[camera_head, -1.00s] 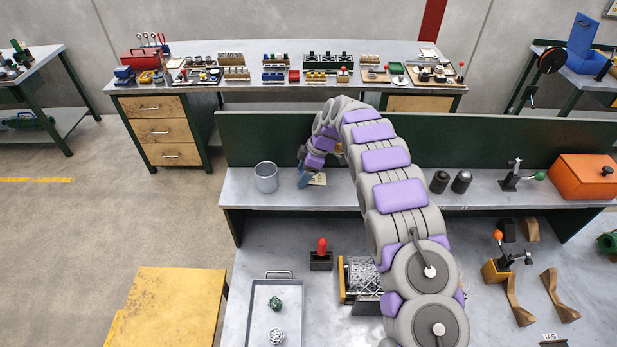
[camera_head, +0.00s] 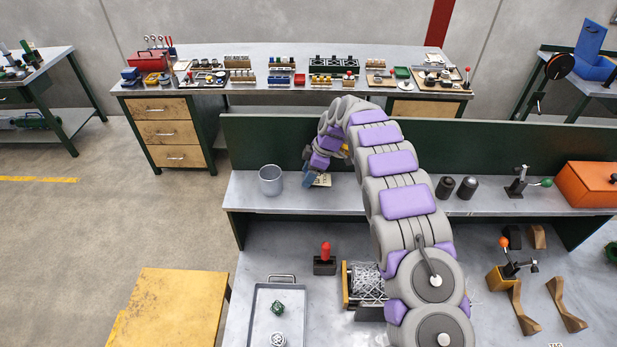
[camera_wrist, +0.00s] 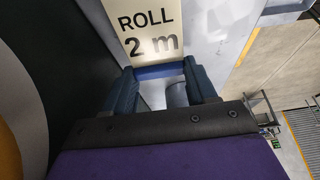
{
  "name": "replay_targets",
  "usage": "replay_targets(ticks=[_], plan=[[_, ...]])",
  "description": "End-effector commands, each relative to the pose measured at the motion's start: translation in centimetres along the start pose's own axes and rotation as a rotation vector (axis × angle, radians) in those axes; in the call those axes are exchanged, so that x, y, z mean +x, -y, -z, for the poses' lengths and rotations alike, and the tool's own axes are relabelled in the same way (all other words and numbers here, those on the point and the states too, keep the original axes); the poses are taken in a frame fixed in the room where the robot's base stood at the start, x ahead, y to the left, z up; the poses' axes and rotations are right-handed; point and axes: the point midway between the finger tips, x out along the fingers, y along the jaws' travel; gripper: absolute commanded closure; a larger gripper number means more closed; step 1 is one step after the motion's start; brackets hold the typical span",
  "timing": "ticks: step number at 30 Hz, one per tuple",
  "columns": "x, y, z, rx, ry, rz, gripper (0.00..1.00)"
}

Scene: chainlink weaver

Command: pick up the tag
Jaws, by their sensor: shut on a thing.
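The tag is a cream card printed "ROLL 2 m" (camera_wrist: 150,30) at the top of the wrist view. In the head view the card (camera_head: 323,180) is small, at the raised shelf. My gripper (camera_wrist: 158,72) has its two blue fingers at the card's lower edge, shut on it. In the head view my gripper (camera_head: 309,180) is at the shelf, just left of the card and partly hidden by my arm. I cannot tell whether the card still touches the shelf.
A grey metal cup (camera_head: 270,180) stands left of my gripper on the shelf (camera_head: 240,195). A green back panel (camera_head: 260,135) rises behind. Two dark cylinders (camera_head: 445,187) stand to the right. A red-knobbed block (camera_head: 325,260) and a tray (camera_head: 258,320) are below.

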Motion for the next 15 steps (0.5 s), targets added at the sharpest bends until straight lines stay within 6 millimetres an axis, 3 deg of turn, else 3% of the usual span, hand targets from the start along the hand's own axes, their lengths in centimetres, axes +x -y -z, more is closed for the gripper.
replay_targets(ticks=[5,15], plan=[[-2.0,-0.1,0.9,-0.003,0.000,-0.007,0.77],[-2.2,2.3,0.8,0.000,0.001,0.001,0.77]])
